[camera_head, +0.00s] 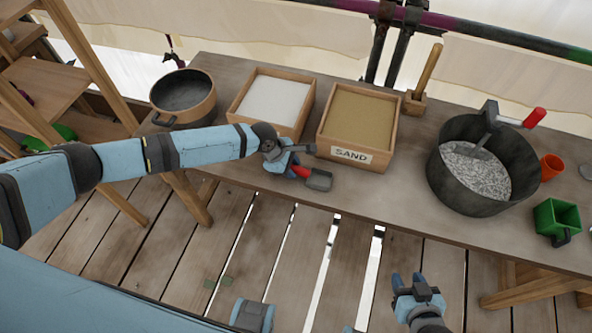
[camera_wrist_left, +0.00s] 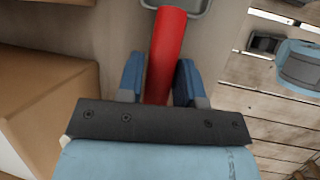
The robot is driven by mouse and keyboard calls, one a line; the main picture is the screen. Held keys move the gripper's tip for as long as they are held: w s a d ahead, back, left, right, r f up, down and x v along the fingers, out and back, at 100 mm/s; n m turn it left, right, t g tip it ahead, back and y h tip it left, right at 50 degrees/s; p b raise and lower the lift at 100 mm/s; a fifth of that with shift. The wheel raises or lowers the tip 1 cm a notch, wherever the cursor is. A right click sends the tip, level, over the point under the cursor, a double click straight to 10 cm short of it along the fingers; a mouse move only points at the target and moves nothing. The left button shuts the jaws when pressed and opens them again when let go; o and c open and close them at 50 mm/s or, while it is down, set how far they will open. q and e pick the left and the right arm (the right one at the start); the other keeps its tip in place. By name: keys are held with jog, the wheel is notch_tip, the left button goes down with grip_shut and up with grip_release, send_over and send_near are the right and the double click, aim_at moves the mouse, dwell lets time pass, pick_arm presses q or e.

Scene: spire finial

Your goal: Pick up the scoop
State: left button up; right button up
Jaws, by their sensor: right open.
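The scoop, with a metal pan (camera_head: 319,180) and a red handle, lies on the workbench near its front edge, in front of the sand box. My left gripper (camera_head: 296,160) is down at the handle. In the left wrist view the red handle (camera_wrist_left: 166,45) runs between the two blue fingers of my left gripper (camera_wrist_left: 160,82), very close to both. I cannot tell whether the fingers press on it. The pan is mostly cut off at the top there. My right gripper (camera_head: 418,286) is open and empty, low in front of the bench.
On the workbench (camera_head: 395,210) stand a round pot (camera_head: 183,97), a box of white material (camera_head: 272,102), a sand box (camera_head: 355,127), a wooden-handled tool (camera_head: 426,75), a black bucket of gravel (camera_head: 480,175) with a red-handled tool, an orange cup (camera_head: 551,167) and a green container (camera_head: 556,217).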

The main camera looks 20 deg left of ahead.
pick_arm(q)
jog(key=shift+w+d+f, duration=0.1)
jog(key=shift+d+f, duration=0.05)
jog(key=shift+f, duration=0.3)
jog(key=shift+c, duration=0.2)
grip_shut()
jog(key=shift+r, duration=0.1)
notch_tip(320, 180, up, 20)
jog(key=shift+p, duration=0.45)
